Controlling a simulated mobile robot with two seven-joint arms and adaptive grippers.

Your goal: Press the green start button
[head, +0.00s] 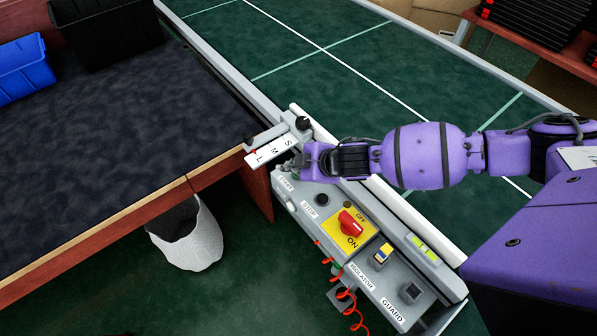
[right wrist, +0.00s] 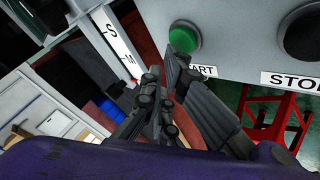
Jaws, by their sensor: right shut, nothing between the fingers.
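The green start button (right wrist: 186,36) is a round green dome on the grey control box, above a partly covered START label (right wrist: 203,71) in the right wrist view. My right gripper (right wrist: 168,68) is shut and empty. One dark fingertip lies just below the button in that view; I cannot tell whether it touches. In the head view my right gripper (head: 296,171) is at the upper left end of the control box (head: 333,187), near the START label (head: 286,184), and the button is hidden there. My left gripper is not in view.
Near the gripper are the black stop button (head: 321,199), a red rotary switch (head: 352,222) on a yellow plate and an S-M-L selector plate (head: 271,151). The green conveyor belt (head: 330,65) runs behind. A dark table (head: 110,140) holds blue (head: 25,70) and black bins (head: 105,35).

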